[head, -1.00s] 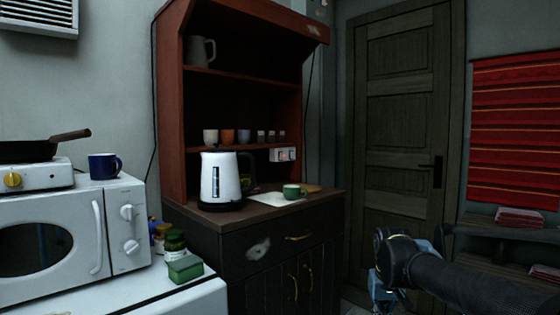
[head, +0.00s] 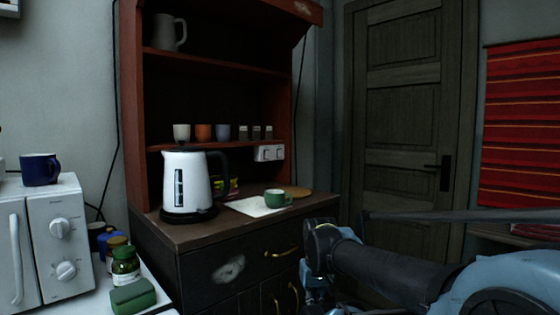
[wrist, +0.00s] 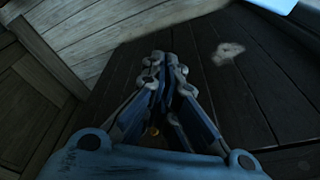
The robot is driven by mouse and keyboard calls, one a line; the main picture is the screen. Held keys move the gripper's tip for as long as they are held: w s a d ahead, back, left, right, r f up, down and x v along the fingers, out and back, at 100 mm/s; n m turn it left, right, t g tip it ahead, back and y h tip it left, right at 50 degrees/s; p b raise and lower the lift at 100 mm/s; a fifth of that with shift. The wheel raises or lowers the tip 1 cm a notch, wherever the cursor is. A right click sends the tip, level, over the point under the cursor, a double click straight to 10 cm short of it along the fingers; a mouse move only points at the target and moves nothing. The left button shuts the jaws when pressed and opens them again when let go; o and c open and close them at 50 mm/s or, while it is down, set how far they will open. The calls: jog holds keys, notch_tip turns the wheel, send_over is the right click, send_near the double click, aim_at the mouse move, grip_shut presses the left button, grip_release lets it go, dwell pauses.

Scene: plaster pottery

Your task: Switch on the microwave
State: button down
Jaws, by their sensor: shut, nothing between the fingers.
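The white microwave (head: 92,213) stands at the left edge of the head view, cut off by the frame. Its front panel has an upper knob (head: 60,228) and a lower knob (head: 66,271), with a vertical door handle (head: 15,260) to their left. My gripper (wrist: 165,62) shows in the wrist view with its fingers together and nothing between them. It points at the dark wooden cabinet front, well to the right of the microwave. In the head view my arm is at lower right, and its gripper end hangs low in front of the cabinet.
A blue mug (head: 40,170) stands on the microwave. A green sponge (head: 133,296) and jars (head: 126,266) sit beside it. A door (head: 408,120) is behind my arm.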

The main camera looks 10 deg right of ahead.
jog(key=w+d+r+n+t+h, duration=0.15)
jog(key=w+d+r+t, duration=0.3)
jog(key=w+r, duration=0.6)
jog(key=w+d+r+n+t+h, duration=0.1)
jog(key=w+d+r+t+h, duration=0.3)
jog(key=w+r, duration=0.65)
jog(key=w+d+r+n+t+h, duration=0.15)
jog(key=w+d+r+t, duration=0.35)
jog(key=w+r, duration=0.55)
jog(key=w+a+r+n+t+y, duration=0.2)
jog(key=w+r+n+t+y, duration=0.2)
jog(key=w+r+n+y, duration=0.45)
jog(key=w+a+f+n+g+y, duration=0.1)
jog(key=w+a+n+g+y, duration=0.1)
jog(key=n, duration=0.4)
jog(key=w+a+n+g+y, duration=0.2)
jog(key=n+g+y, duration=0.2)
jog(key=n+y, duration=0.2)
jog(key=shift+a+f, duration=0.3)
jog(key=shift+f, duration=0.1)
jog(key=shift+n, duration=0.25)
